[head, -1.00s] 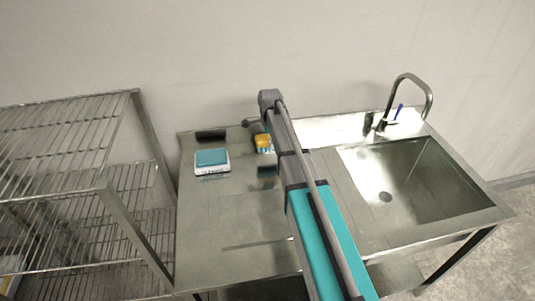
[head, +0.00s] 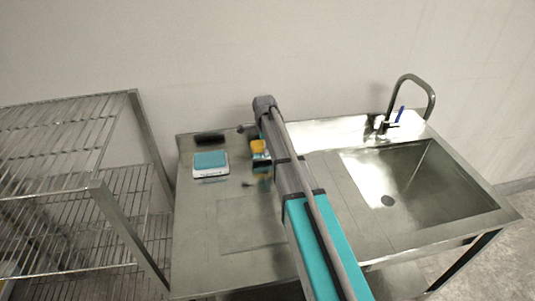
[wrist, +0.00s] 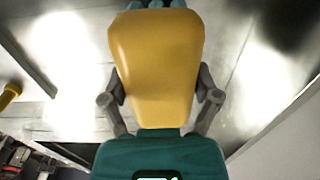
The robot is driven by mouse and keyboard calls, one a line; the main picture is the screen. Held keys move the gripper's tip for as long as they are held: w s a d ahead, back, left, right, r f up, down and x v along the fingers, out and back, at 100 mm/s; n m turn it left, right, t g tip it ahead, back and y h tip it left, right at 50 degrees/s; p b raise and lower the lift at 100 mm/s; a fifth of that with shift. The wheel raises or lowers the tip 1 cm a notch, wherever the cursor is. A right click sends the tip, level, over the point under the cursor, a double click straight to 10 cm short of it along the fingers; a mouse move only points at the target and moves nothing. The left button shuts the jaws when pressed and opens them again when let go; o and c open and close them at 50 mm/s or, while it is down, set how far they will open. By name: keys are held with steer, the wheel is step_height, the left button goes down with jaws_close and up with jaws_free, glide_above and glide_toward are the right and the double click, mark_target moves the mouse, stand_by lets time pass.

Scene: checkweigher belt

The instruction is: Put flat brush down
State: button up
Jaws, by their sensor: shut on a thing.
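In the head view the brush shows as a small yellow patch (head: 258,146) beside my arm, over the back of the steel table (head: 200,240). My arm hides most of the gripper there. I cannot tell whether the brush touches the table.
A white scale with a teal top (head: 211,160) stands left of the brush, with a dark object (head: 209,138) behind it. A sink (head: 410,185) with a tap (head: 432,100) is at the right. A wire rack (head: 125,185) stands at the left. The front of the table is clear.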

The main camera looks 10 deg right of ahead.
steer(key=shift+f+b, duration=1.05)
steer(key=shift+f, duration=0.3)
steer(key=shift+f, duration=0.1)
steer(key=o, duration=0.8)
steer(key=shift+r, duration=0.2)
step_height(320, 180, up, 12)
steer(key=p, duration=1.2)
steer(key=shift+s, duration=0.15)
